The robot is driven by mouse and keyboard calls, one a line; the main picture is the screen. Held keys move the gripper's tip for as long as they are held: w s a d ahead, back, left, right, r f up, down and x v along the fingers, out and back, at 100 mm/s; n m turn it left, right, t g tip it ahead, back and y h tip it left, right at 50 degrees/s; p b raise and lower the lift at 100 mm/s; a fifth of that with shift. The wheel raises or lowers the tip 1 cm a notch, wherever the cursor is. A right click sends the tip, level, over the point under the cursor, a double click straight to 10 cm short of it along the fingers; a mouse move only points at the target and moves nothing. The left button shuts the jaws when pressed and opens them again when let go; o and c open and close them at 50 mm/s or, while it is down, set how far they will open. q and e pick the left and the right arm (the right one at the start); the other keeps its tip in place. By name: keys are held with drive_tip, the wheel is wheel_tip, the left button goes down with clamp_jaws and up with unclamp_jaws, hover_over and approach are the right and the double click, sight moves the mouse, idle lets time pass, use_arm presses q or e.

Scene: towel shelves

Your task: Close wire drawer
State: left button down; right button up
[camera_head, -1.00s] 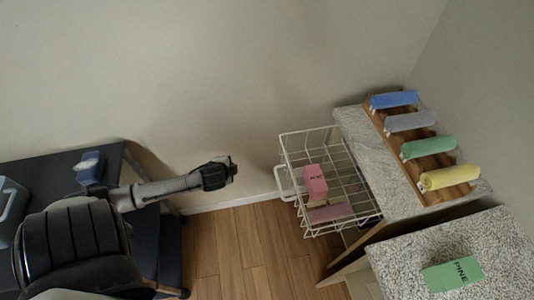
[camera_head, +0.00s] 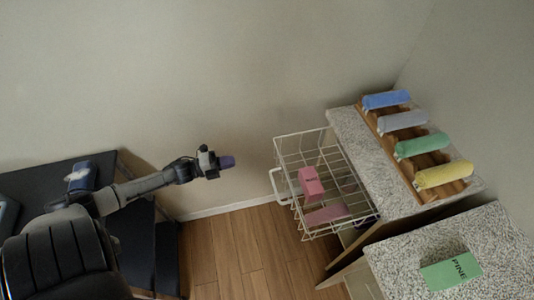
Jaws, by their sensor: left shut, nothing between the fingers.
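The white wire drawer (camera_head: 288,158) is pulled out from the cabinet under the speckled counter. Its white handle (camera_head: 278,187) is on its left front side. A pink box (camera_head: 310,183) and a flatter pink item (camera_head: 327,214) lie inside. My left gripper (camera_head: 228,162) is shut and empty. It is left of the drawer, apart from the handle, with a clear gap between. My right gripper is not in view.
Rolled towels, blue (camera_head: 386,99), grey, green and yellow (camera_head: 443,174), lie on a wooden rack on the speckled counter (camera_head: 352,135). A green box (camera_head: 451,270) lies on the nearer counter. A dark table (camera_head: 30,182) stands at left. Wooden floor lies between.

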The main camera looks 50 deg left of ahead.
sight(274, 152)
use_arm(q)
drive_tip(key=b+x, duration=0.2)
drive_tip(key=x, duration=1.1)
drive_tip(key=shift+w+d, duration=0.1)
drive_tip(key=shift+w, duration=0.35)
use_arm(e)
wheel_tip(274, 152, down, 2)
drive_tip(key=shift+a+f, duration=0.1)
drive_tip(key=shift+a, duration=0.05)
